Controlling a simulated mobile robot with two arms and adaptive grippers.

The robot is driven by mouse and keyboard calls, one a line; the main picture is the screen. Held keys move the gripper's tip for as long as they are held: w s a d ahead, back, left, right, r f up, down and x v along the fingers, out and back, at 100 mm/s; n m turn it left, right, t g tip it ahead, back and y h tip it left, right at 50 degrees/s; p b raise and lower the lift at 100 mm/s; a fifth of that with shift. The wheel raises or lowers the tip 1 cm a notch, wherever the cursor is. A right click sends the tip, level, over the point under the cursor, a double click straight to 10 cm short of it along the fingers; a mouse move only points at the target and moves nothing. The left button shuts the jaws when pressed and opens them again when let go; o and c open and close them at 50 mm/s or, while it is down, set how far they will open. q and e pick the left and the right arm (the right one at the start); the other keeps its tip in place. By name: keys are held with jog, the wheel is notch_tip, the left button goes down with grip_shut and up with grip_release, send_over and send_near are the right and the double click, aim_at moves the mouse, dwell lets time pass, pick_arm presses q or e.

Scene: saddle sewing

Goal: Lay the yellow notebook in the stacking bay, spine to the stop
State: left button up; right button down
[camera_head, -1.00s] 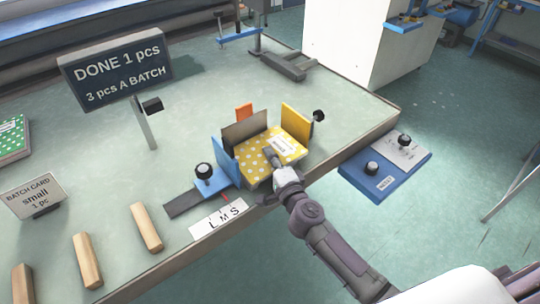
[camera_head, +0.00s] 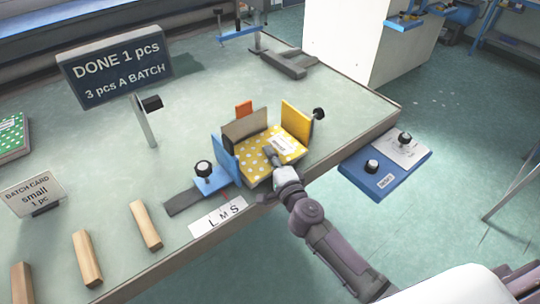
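The yellow notebook (camera_head: 255,164) has white dots and a white label. It lies in the stacking bay, between a blue side plate (camera_head: 224,155) and a yellow side plate (camera_head: 297,120). A grey-brown upright plate (camera_head: 244,126) stands at its back. Whether the notebook touches that plate is hard to tell, and its spine cannot be made out. My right gripper (camera_head: 271,157) is at the notebook's front edge, with a dark finger over its top. The wrist hides the rest of the gripper and the notebook's front right corner. My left gripper is out of view.
A sign (camera_head: 115,67) reads "DONE 1 pcs, 3 pcs A BATCH". A batch card (camera_head: 34,193) reads "small 1 pc". Wooden blocks (camera_head: 146,226) and a green dotted notebook (camera_head: 10,136) lie left. A blue control box (camera_head: 385,170) is at the right edge. The table behind the bay is mostly clear.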

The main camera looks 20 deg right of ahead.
jog(key=c, duration=1.1)
grip_release()
jog(key=shift+o, duration=0.2)
jog(key=shift+s+f, duration=0.2)
jog(key=shift+f, duration=0.15)
jog(key=shift+s+d+f, duration=0.1)
jog(key=shift+s+d, duration=0.2)
jog(key=shift+s, duration=0.5)
jog(key=shift+s+d, duration=0.3)
jog(key=shift+s, duration=0.5)
jog(key=shift+s+d, duration=0.25)
jog(key=shift+s, duration=0.4)
jog(key=shift+s+d, duration=0.25)
jog(key=shift+s, duration=0.4)
jog(key=shift+s+d, duration=0.25)
jog(key=shift+s, duration=0.4)
jog(key=shift+s+d+r, duration=0.15)
jog(key=shift+s+d, duration=0.05)
jog(key=shift+s, duration=0.3)
jog(key=shift+s+d+r, duration=0.1)
jog(key=shift+s+d, duration=0.1)
jog(key=shift+s, duration=0.3)
